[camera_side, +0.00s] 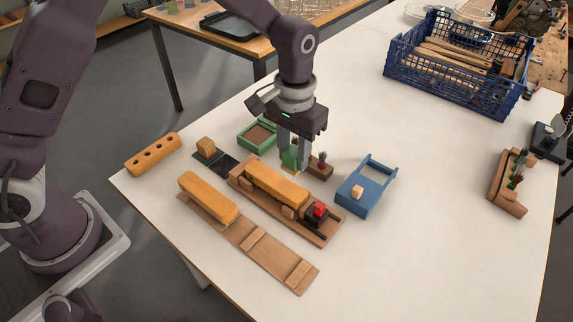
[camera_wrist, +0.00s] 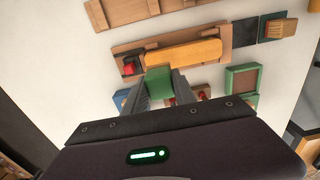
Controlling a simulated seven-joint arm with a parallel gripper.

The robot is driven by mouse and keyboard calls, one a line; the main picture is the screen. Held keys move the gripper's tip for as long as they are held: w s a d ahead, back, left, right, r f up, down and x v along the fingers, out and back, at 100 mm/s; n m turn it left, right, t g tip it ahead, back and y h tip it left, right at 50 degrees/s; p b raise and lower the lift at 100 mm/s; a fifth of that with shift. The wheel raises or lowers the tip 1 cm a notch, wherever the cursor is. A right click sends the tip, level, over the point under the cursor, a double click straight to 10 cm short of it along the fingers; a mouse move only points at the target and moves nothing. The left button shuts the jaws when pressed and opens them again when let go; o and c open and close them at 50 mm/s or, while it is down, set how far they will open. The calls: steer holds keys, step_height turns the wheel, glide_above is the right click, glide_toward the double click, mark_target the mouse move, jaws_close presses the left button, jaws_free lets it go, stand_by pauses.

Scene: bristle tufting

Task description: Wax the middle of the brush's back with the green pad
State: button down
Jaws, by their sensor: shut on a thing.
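The brush (camera_side: 276,186) is an orange-brown wooden block lying back up in a wooden holder (camera_side: 328,232), with a red-topped dark clamp (camera_side: 318,211) at its near right end. It also shows in the wrist view (camera_wrist: 190,54). My gripper (camera_side: 294,157) points down and is shut on the green pad (camera_side: 288,158). The pad shows between the fingers in the wrist view (camera_wrist: 159,80), at the brush's lower long edge near the clamp end. In the side view it is just behind the brush. I cannot tell its exact height above the back.
A second wooden block (camera_side: 207,197) lies on a long board (camera_side: 245,238) in front. A green tray (camera_side: 258,134), a small tufted block (camera_side: 320,168) and a blue box (camera_side: 357,203) stand behind and right. A holed block (camera_side: 153,153) lies left.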

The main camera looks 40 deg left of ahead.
steer(key=shift+f, duration=3.85)
steer(key=shift+a+f, duration=0.2)
steer(key=shift+a, duration=5.05)
steer(key=shift+d, duration=5.05)
steer(key=shift+d+r, duration=0.1)
steer(key=shift+d, duration=0.15)
steer(key=shift+r, duration=3.95)
